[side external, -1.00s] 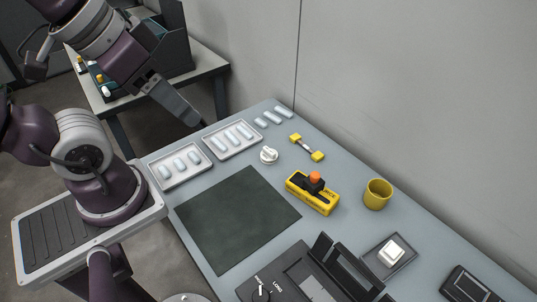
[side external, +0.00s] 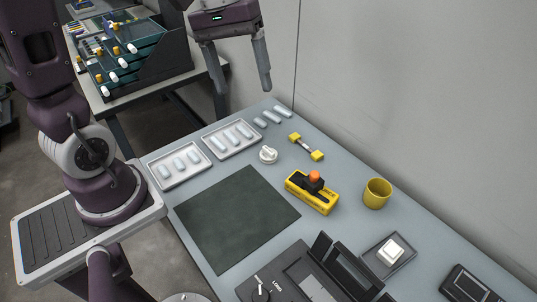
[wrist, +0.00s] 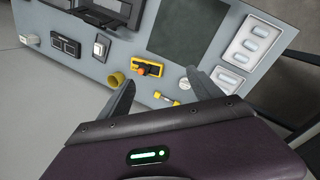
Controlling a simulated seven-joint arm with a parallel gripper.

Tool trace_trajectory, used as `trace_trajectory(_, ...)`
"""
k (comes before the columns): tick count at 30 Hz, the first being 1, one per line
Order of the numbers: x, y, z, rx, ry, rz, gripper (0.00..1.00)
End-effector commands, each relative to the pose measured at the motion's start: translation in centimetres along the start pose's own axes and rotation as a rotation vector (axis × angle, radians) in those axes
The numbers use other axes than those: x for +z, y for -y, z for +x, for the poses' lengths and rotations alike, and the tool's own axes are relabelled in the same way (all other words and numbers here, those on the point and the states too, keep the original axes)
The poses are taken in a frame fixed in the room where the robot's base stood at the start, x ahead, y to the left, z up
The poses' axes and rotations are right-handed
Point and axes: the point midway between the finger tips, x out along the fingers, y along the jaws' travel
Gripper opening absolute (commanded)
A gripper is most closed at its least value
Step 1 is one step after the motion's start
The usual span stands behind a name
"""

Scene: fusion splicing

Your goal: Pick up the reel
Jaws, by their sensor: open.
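A small white round piece (side external: 268,155) with a raised knob lies on the grey table, right of the trays in the side view; it looks most like the reel. A bar with two yellow blocks (side external: 306,147) lies to its right, and it shows between my fingers in the wrist view (wrist: 165,99). My gripper (side external: 243,88) is open and empty, held well above the table's far end. Its two fingers point down, apart from everything.
Two white trays (side external: 205,138) hold pale sleeves, with several loose ones beyond. A dark mat (side external: 237,222), yellow tool (side external: 313,193), yellow cup (side external: 377,194) and black splicer (side external: 305,275) stand nearer. The wall (side external: 400,90) bounds the right; a drawer rack (side external: 140,55) is behind.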

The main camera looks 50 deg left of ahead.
Motion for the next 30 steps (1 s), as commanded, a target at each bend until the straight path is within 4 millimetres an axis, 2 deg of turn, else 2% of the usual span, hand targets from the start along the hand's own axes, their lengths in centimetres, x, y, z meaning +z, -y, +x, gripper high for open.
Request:
trace_trajectory(1,-2.9,0.5,1.7,0.025,0.080,-0.113,0.74)
trace_trajectory(5,-9.7,2.5,6.9,0.126,0.278,-0.414,0.74)
trace_trajectory(6,-11.6,3.5,8.8,0.163,0.339,-0.508,0.74)
trace_trajectory(9,-15.5,6.6,14.1,0.262,0.479,-0.733,0.74)
trace_trajectory(12,-17.7,9.7,18.9,0.357,0.595,-0.919,0.74)
trace_trajectory(15,-18.6,11.8,22.3,0.427,0.671,-1.042,0.74)
trace_trajectory(19,-18.9,12.8,24.4,0.469,0.715,-1.112,0.74)
trace_trajectory(23,-18.4,11.7,25.6,0.471,0.720,-1.115,0.74)
trace_trajectory(30,-17.3,8.6,28.4,0.468,0.719,-1.113,0.74)
